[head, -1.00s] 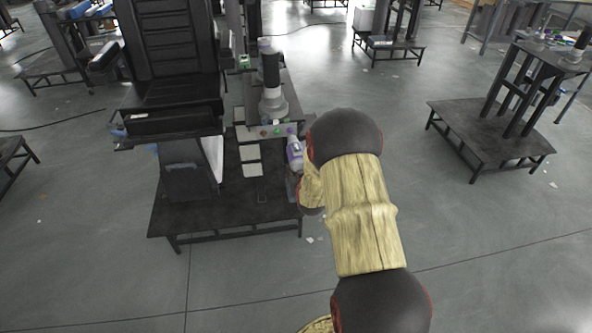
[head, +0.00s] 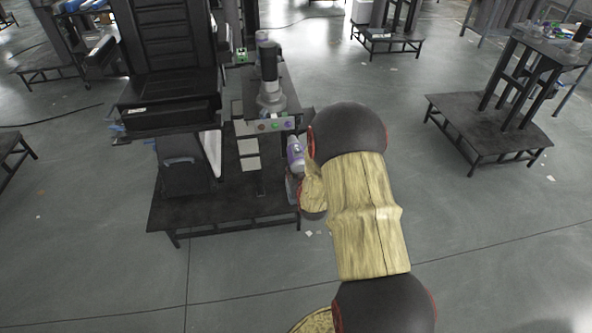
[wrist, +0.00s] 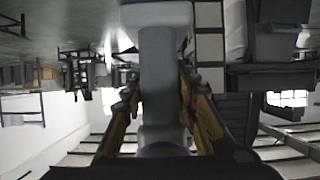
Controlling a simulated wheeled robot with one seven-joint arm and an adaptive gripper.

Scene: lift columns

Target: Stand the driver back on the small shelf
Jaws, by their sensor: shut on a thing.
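The driver (head: 296,154), which appears to be the pale grey and purple piece, shows just left of my arm in the head view. In the wrist view, a long grey body (wrist: 158,75) stands between the two brown fingers of my gripper (wrist: 160,108), with purple at its lower end. My gripper is shut on it; in the head view my arm hides most of the gripper. The small shelf appears to be the dark top (head: 290,91) on the column, behind the driver. The driver shows below and right of its front and looks apart from it.
A grey stepped part with a black cylinder (head: 269,62) stands on that shelf. A button panel (head: 264,126) is at its front. A black seat (head: 170,112) stands close on the left. A low dark platform (head: 205,215) lies below.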

